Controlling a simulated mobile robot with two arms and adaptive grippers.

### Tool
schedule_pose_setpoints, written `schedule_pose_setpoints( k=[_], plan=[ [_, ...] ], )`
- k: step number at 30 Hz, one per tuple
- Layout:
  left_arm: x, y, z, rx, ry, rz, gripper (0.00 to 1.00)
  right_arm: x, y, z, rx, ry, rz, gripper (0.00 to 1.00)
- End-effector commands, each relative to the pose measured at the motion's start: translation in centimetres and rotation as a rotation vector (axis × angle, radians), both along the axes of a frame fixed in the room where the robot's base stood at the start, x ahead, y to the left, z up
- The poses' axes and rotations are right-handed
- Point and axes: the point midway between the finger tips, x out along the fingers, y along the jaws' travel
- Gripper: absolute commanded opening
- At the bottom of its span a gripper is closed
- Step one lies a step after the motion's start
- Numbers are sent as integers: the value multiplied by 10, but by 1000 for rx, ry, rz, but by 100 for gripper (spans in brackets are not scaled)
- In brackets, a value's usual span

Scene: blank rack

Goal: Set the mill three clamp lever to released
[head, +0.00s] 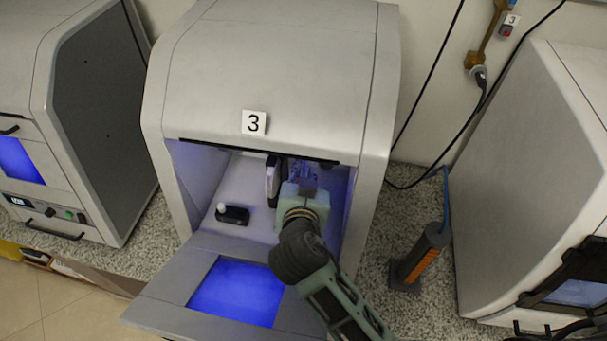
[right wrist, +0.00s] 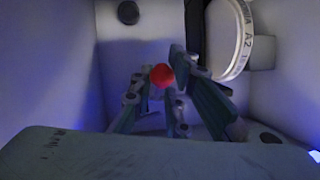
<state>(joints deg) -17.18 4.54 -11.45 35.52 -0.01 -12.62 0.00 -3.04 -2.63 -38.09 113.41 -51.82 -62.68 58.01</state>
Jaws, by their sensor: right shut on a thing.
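Mill three (head: 270,75) is a light grey machine marked "3", with its front door (head: 165,295) folded down and blue light inside. My right arm reaches into its chamber. My right gripper (head: 300,172) is at the back right of the chamber, and its tips are mostly hidden in the head view. In the right wrist view, the fingers of my right gripper (right wrist: 160,76) are shut on a red ball knob (right wrist: 161,75), apparently the clamp lever's end. The lever's shaft and its setting are hidden. A white disc marked "A2" (right wrist: 236,40) stands on edge beside the fingers. My left gripper is not in view.
A black block with a white knob (head: 232,215) sits on the chamber floor, left of my arm. Other machines stand left (head: 95,110) and right (head: 530,180). An orange and black upright tool (head: 420,258) stands on the speckled counter at right, with cables behind it.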

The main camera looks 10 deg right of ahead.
Motion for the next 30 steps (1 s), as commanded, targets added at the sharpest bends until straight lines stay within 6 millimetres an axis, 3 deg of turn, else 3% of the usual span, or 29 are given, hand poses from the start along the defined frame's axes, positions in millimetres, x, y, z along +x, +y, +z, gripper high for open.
schedule_pose_setpoints(
  k=[24,25,30],
  plan=[
    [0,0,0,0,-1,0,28,-3,3,10,43,117,3,0],
    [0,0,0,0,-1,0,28,-3,3,10,43,117,3,16],
    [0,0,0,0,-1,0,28,-3,2,9,42,117,3,26]
  ],
)
